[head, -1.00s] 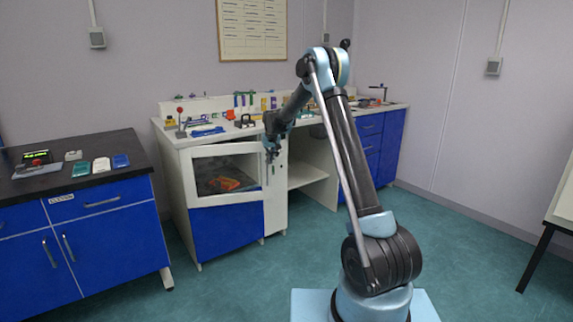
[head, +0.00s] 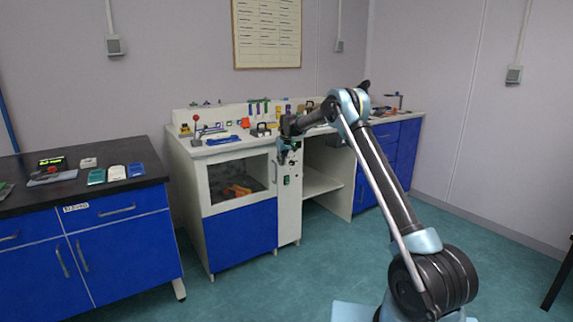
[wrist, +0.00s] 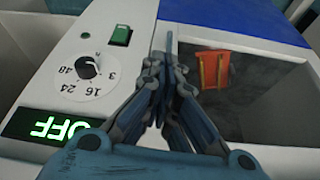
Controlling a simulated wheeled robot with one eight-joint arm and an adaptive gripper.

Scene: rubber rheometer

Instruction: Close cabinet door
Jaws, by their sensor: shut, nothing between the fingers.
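The cabinet door (head: 206,192) is white-framed with a dark window, above a blue panel, at the front of the white bench. In the head view it looks about flush with the cabinet front; a small gap cannot be ruled out. Its upright handle (head: 275,172) is on its right edge. My gripper (head: 284,158) is at the door's upper right, by the handle and the control panel. In the wrist view my gripper (wrist: 163,105) is shut and empty, its fingers over the strip between control panel and window. It partly hides the handle area; contact cannot be told.
The control panel (wrist: 75,100) has a dial (wrist: 87,67), a green switch (wrist: 121,36) and an OFF display (wrist: 45,123). An orange-red object (wrist: 214,69) shows behind the window. A dark-topped blue cabinet (head: 110,203) stands left. The floor (head: 255,288) in front is clear.

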